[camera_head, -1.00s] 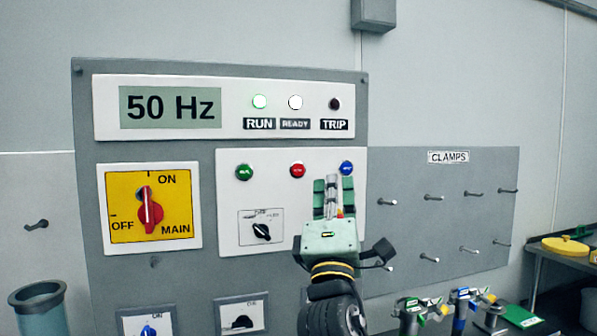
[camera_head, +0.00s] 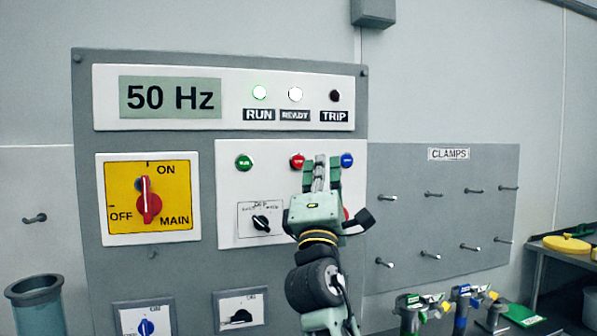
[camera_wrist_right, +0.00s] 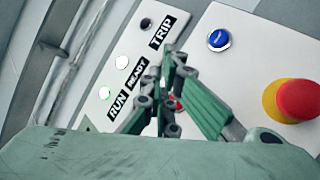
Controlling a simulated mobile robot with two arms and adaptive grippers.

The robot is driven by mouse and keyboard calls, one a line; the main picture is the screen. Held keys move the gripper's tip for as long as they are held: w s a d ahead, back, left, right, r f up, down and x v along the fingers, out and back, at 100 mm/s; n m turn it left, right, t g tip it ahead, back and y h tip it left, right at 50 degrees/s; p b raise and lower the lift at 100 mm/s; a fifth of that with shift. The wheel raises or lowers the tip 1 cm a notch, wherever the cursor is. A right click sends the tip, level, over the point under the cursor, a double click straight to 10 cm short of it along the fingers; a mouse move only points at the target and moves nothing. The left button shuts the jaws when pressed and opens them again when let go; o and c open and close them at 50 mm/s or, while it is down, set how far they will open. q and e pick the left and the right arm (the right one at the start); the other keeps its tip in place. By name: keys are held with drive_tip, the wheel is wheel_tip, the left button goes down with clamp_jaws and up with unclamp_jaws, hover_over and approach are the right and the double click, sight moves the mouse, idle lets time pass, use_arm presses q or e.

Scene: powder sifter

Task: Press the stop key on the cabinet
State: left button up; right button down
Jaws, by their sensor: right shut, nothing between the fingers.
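The cabinet (camera_head: 85,160) carries a white key panel with a red key (camera_head: 297,161), which I take for the stop key, between a green key (camera_head: 244,162) and a blue key (camera_head: 347,160). My right gripper (camera_head: 321,165) is shut and empty, its fingertips just right of the red key. I cannot tell whether they touch the panel. In the right wrist view the red key (camera_wrist_right: 171,103) is partly hidden behind my fingers. The blue key (camera_wrist_right: 218,40) shows beside them. My left gripper is not in view.
A red mushroom button on a yellow collar (camera_wrist_right: 295,100) stands out near my right gripper. A rotary selector (camera_head: 261,222) sits below the keys. The display (camera_head: 170,98) reads 50 Hz, and the RUN lamp (camera_head: 259,93) is lit green. A clamp board (camera_head: 410,190) with pegs is at right.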

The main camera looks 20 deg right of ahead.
sight(298, 161)
drive_tip(key=shift+w+b, duration=0.9)
drive_tip(key=shift+w, duration=0.75)
drive_tip(key=shift+w+b, duration=0.35)
drive_tip(key=shift+w, duration=0.05)
drive_tip(key=shift+w+b, duration=0.4)
drive_tip(key=shift+b, duration=0.05)
idle(0.8)
drive_tip(key=shift+s+r, duration=0.1)
drive_tip(key=shift+s+p, duration=0.55)
drive_tip(key=shift+s, duration=0.15)
